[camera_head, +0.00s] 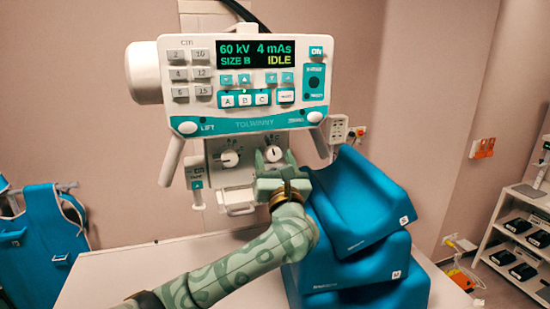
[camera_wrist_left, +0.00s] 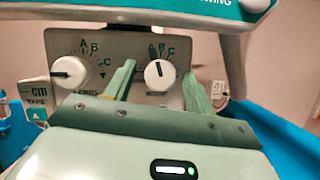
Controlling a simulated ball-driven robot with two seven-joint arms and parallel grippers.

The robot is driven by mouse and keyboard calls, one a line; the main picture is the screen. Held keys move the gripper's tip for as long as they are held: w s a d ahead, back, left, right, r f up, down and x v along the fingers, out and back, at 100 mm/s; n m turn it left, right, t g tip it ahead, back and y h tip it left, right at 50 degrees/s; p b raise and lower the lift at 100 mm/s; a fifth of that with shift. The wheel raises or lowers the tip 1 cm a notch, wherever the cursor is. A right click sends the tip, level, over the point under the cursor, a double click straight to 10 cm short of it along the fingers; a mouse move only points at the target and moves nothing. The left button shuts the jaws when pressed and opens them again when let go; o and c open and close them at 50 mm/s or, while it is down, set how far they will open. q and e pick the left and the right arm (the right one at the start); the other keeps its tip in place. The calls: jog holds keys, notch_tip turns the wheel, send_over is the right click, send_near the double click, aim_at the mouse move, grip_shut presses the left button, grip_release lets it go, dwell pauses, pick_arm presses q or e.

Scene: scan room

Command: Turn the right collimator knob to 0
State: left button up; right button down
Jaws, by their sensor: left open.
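The right collimator knob (camera_head: 273,153) is a round white dial on the grey panel under the console; it also shows in the left wrist view (camera_wrist_left: 160,76). My right gripper is not in view.
The console (camera_head: 245,85) with its lit display reads 60 kV, 4 mAs, SIZE B, IDLE. A handle (camera_head: 238,209) hangs below the panel. Blue stacked pads (camera_head: 365,205) stand close on the right of my left arm. A pale table (camera_head: 110,285) lies beneath.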

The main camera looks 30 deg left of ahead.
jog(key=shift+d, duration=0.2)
pick_arm(q)
jog(key=c, duration=1)
jog(key=shift+f, duration=0.1)
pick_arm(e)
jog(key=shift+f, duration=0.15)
